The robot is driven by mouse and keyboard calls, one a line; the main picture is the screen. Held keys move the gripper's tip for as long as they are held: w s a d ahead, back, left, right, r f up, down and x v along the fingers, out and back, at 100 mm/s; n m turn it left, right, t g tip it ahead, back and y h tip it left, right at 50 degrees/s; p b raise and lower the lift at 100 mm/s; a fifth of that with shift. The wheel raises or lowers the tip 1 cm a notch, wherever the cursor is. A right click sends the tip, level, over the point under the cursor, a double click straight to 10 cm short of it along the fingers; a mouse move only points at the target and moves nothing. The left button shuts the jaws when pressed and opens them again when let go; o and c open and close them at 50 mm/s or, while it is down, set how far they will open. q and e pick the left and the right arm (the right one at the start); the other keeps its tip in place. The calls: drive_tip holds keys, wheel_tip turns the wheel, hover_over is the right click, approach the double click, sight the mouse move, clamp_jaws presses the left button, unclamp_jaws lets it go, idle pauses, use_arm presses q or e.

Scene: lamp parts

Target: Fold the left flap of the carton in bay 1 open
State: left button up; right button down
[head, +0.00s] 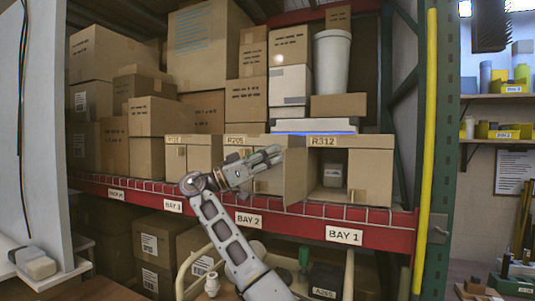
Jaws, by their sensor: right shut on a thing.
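The carton (375,142) labelled R312 stands on the shelf above the BAY 1 sign. Its left flap (297,180) is swung outward from the front, leaving the left half of the opening clear. Its right flap (372,180) covers the right half. My left gripper is not in view.
Carton R205 (240,141) stands left, partly behind my right arm. A grey case (315,125) lies on top of the cartons. The red shelf beam (290,228) with a wire rail runs in front. A yellow post (430,130) stands right.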

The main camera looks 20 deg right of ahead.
drive_tip(key=shift+w+d+r, duration=0.25)
drive_tip(key=shift+d+r, duration=0.05)
drive_tip(key=shift+d, duration=0.3)
drive_tip(key=shift+g, duration=0.3)
drive_tip(key=c, duration=1.7)
unclamp_jaws()
drive_tip(key=shift+o, duration=1)
drive_tip(key=shift+s+d+f, duration=0.1)
drive_tip(key=shift+s+d, duration=0.05)
drive_tip(key=shift+d, duration=0.35)
drive_tip(key=shift+w+a+f, duration=0.2)
drive_tip(key=shift+a, duration=0.35)
drive_tip(key=shift+c, duration=0.8)
drive_tip(key=v, duration=1.1)
drive_tip(key=shift+a, duration=0.25)
